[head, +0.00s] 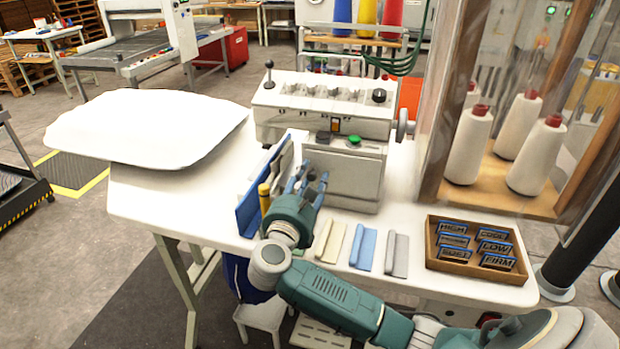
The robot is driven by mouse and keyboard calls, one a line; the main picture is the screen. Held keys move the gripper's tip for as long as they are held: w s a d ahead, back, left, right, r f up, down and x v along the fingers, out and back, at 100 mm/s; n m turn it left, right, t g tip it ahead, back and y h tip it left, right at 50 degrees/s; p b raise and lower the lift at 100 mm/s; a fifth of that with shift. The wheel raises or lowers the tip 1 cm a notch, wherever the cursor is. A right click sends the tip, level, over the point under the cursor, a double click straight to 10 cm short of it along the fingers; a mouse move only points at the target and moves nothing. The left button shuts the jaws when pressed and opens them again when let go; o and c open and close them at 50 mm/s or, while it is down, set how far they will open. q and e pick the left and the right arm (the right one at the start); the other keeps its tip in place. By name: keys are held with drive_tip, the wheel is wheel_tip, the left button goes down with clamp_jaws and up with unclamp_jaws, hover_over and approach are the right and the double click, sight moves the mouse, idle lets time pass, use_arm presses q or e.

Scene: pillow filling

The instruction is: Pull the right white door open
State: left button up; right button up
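A white machine (322,104) stands on the white table. Its lower front has a pale cabinet face (345,176), which may be the right white door; I cannot make out its handle or whether it is ajar. A narrow white panel (291,143) stands to the left of this face. My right gripper (304,176) is in front of the machine, at the left side of the cabinet face, fingers pointing away from me. The fingers are small and partly hidden by the wrist, so contact and opening are unclear. My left gripper is not in view.
A blue panel (249,212) stands left of my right gripper. A white pillow (150,127) lies at the table's left. Beige (331,241), blue (363,247) and grey (397,255) pieces lie in front. A label tray (434,262) and a glass-fronted cabinet with cones (483,198) stand right.

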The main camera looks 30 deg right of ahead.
clamp_jaws()
